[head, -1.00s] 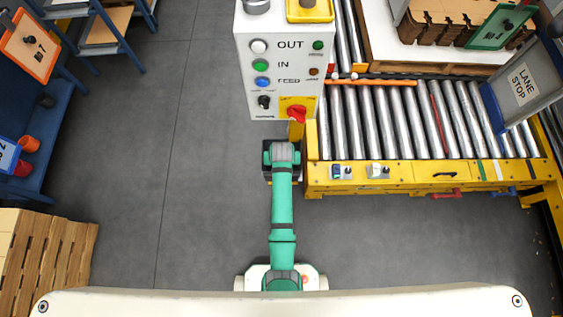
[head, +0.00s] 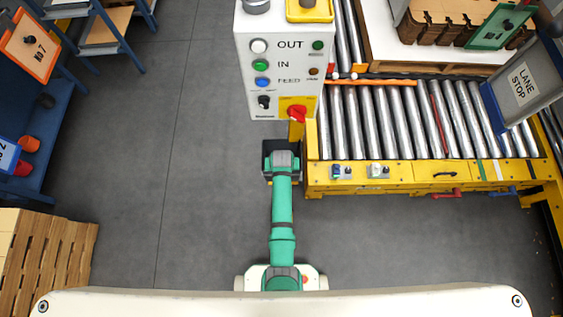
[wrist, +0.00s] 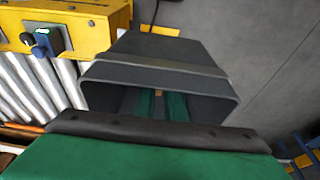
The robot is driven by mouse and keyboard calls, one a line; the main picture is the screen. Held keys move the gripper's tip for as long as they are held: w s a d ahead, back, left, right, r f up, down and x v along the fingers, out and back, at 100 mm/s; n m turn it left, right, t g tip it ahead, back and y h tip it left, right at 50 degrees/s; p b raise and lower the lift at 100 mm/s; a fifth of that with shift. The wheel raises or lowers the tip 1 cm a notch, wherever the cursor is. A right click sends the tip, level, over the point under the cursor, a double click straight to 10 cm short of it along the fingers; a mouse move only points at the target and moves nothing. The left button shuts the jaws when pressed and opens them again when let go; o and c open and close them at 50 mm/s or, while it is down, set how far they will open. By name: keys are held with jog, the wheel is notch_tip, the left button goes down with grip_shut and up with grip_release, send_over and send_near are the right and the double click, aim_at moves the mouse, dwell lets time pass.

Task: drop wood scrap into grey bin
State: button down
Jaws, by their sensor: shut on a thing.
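The grey bin (head: 268,147) stands on the floor beside the left end of the roller conveyor, partly hidden by my arm in the head view. In the wrist view the dark grey bin (wrist: 160,48) is right ahead, its mouth facing the camera. The two green fingers of my gripper (wrist: 163,100) reach into that mouth. They are shut on a small tan piece, the wood scrap (wrist: 158,92), of which only a sliver shows between the fingertips. In the head view my arm hides the fingers and the scrap.
The white control panel (head: 270,68) with several buttons stands just behind the bin. The yellow-framed roller conveyor (head: 385,176) is close on the right. A wooden crate (head: 45,255) stands at the lower left. The grey floor left of the bin is clear.

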jog(key=shift+f, duration=0.25)
jog(key=c, duration=1.8)
grip_release()
jog(key=shift+w, duration=0.15)
jog(key=shift+a, duration=0.1)
jog(key=shift+r, duration=0.2)
jog(key=v, duration=1.2)
jog(key=s+r+t, duration=0.4)
jog(key=s+t, duration=0.2)
jog(key=s, duration=0.9)
jog(key=s+r+t, duration=0.2)
jog(key=s+r, duration=0.2)
jog(key=r, duration=0.3)
jog(key=s+r+t, duration=0.2)
jog(key=s+r, duration=0.2)
jog(key=r, duration=0.4)
jog(key=s+r+t, duration=0.2)
jog(key=s+r, duration=0.2)
jog(key=r, duration=0.4)
jog(key=shift+a, duration=0.25)
